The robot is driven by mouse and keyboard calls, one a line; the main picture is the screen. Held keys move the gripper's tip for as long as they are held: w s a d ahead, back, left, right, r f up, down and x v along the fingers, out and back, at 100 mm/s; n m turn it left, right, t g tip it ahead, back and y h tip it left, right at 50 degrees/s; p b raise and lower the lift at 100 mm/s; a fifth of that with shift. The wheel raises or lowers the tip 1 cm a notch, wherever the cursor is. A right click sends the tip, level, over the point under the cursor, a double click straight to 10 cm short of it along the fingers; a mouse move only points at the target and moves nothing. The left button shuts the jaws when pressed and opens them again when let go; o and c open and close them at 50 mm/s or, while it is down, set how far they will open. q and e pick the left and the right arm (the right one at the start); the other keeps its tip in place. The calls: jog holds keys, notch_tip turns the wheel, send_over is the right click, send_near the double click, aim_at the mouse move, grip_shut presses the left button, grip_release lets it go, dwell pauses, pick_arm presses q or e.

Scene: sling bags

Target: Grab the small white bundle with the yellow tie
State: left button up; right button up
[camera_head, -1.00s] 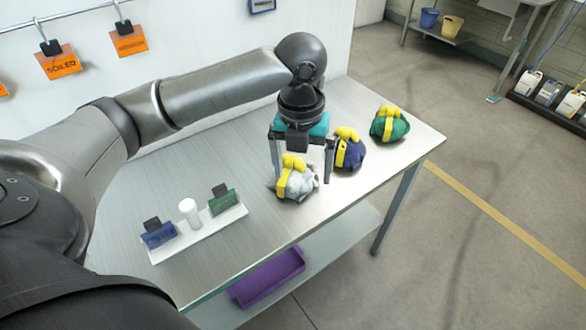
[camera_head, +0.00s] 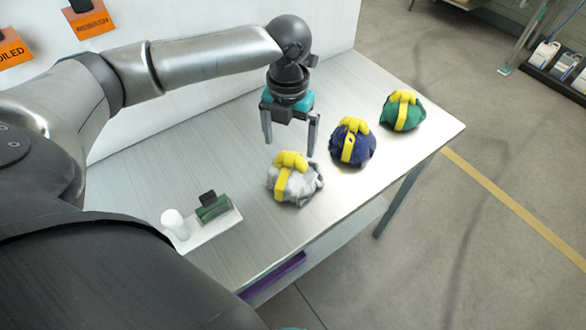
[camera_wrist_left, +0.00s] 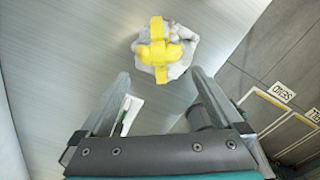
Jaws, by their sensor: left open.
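The small white bundle with the yellow tie (camera_head: 294,181) sits on the metal table near its front edge. It also shows in the left wrist view (camera_wrist_left: 167,50), ahead of the fingertips and between their lines. My left gripper (camera_head: 290,148) is open and empty, pointing down just behind the bundle and apart from it. In the left wrist view its two fingers (camera_wrist_left: 160,76) are spread wide. My right gripper is not in view.
A blue bundle (camera_head: 352,144) and a green bundle (camera_head: 402,111), both with yellow ties, sit to the right on the table (camera_head: 240,128). A white tray (camera_head: 208,232) with a white cylinder (camera_head: 175,224) and a green clip (camera_head: 213,208) lies front left. A purple bin (camera_head: 274,275) is below.

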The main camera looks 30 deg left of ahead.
aim_at(290, 158)
pick_arm(q)
notch_tip(290, 158, down, 6)
jog(key=shift+r+b, duration=0.1)
jog(key=shift+b, duration=0.35)
jog(key=shift+w, duration=0.1)
grip_shut()
dwell(0.6)
